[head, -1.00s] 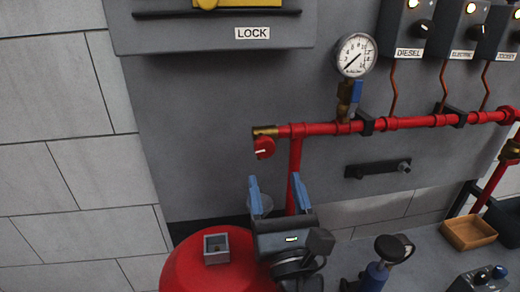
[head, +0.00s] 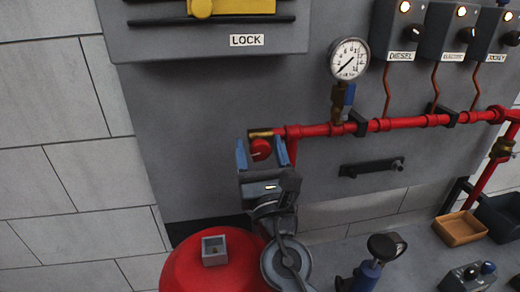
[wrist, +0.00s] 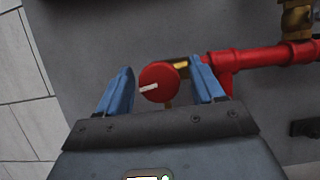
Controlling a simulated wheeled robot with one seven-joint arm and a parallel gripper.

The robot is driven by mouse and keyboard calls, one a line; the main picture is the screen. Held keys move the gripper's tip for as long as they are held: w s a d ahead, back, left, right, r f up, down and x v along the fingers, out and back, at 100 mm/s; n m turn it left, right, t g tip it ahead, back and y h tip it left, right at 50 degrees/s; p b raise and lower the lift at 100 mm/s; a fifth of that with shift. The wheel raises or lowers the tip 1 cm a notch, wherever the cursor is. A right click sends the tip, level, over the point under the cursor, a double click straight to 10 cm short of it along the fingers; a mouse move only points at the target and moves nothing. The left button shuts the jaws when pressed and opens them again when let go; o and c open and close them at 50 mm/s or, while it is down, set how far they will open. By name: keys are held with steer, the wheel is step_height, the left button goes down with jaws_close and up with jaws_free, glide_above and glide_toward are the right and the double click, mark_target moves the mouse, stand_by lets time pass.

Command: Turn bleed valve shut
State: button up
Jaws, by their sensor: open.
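The bleed valve has a round red knob (head: 261,149) with a white pointer mark, on a brass fitting (head: 262,133) at the left end of the red pipe. My gripper (head: 262,154) is open, with its blue fingers on either side of the knob in the head view. In the wrist view the knob (wrist: 159,84) shows between the two fingers (wrist: 162,88), closer to the left one, with a gap on the right. Its white mark points left and slightly down. I cannot tell whether either finger touches the knob.
The red pipe (head: 392,124) runs right along the grey panel. A pressure gauge (head: 349,59) stands above it. A black bracket (head: 371,168) is below the pipe. A red tank (head: 190,268) and a blue-based valve (head: 372,263) are lower down. A brown tray (head: 460,228) sits at right.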

steer(key=shift+c, duration=0.4)
steer(key=c, duration=1)
steer(key=shift+o, duration=0.2)
steer(key=shift+m, duration=0.3)
steer(key=m+h, duration=0.2)
steer(key=m, duration=0.2)
steer(key=m+h+b, duration=0.1)
steer(key=m+h, duration=0.1)
steer(key=m, duration=0.1)
steer(key=shift+a+m, duration=0.1)
steer(key=shift+m, duration=0.3)
steer(key=m+h, duration=0.1)
steer(key=m, duration=0.2)
steer(key=m+h, duration=0.2)
steer(key=shift+m+g+b, duration=0.35)
steer(key=shift+m+g, duration=0.05)
steer(key=m+g, duration=0.1)
steer(key=m, duration=0.2)
steer(key=m+g+h, duration=0.1)
steer(key=m, duration=0.2)
steer(key=shift+r, duration=0.1)
steer(key=m+g+p, duration=0.1)
steer(key=m, duration=0.2)
steer(key=shift+m, duration=0.4)
steer(key=shift+g, duration=0.3)
